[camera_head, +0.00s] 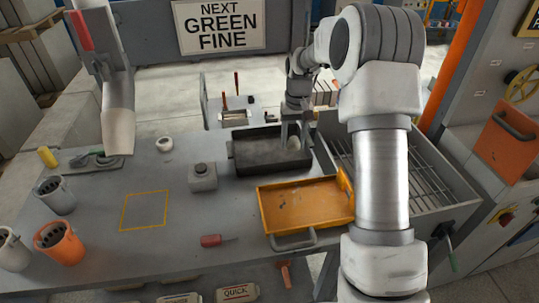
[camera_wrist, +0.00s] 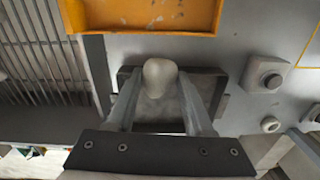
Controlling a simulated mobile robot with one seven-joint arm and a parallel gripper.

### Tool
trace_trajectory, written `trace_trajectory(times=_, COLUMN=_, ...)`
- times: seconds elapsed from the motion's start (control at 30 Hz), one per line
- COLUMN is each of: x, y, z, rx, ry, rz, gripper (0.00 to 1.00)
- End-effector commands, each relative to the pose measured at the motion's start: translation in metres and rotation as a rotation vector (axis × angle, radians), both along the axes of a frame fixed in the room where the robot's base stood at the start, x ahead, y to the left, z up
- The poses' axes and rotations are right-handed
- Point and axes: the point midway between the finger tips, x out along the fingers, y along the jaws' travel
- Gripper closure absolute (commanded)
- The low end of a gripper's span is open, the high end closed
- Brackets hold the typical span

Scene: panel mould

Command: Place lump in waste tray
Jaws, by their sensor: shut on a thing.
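A pale rounded lump (camera_head: 293,144) is between the fingers of my gripper (camera_head: 292,132). The wrist view shows the lump (camera_wrist: 160,72) at the tips of my gripper (camera_wrist: 160,85), with a finger on each side, shut on it. The lump is over the right end of a dark rectangular tray (camera_head: 240,165); the tray is also behind it in the wrist view (camera_wrist: 215,84). I cannot tell whether the lump touches the tray's floor. An orange tray (camera_head: 300,205) is nearer, beside the dark one. No label shows which is the waste tray.
A slatted grey bin (camera_head: 440,200) is right of the trays, partly behind my arm. A grey button box (camera_head: 203,177) is left of the dark tray. The yellow-outlined square (camera_head: 145,210) is empty.

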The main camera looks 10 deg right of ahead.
Motion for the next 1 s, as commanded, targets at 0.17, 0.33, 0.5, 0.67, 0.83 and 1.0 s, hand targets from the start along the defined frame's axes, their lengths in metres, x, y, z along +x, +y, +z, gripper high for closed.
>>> trace_trajectory(times=0.17, x=0.036, y=-0.022, z=-0.010, rx=0.001, ry=-0.001, rz=-0.008, gripper=1.00)
trace_trajectory(times=0.33, x=0.064, y=-0.040, z=-0.017, rx=-0.002, ry=-0.002, rz=-0.006, gripper=1.00)
trace_trajectory(times=0.5, x=0.087, y=-0.056, z=-0.024, rx=-0.009, ry=-0.002, rz=0.006, gripper=1.00)
trace_trajectory(times=0.67, x=0.104, y=-0.067, z=-0.030, rx=-0.019, ry=-0.004, rz=0.027, gripper=1.00)
trace_trajectory(times=0.83, x=0.115, y=-0.073, z=-0.035, rx=-0.027, ry=-0.004, rz=0.048, gripper=1.00)
trace_trajectory(times=1.0, x=0.119, y=-0.074, z=-0.037, rx=-0.031, ry=-0.004, rz=0.060, gripper=1.00)
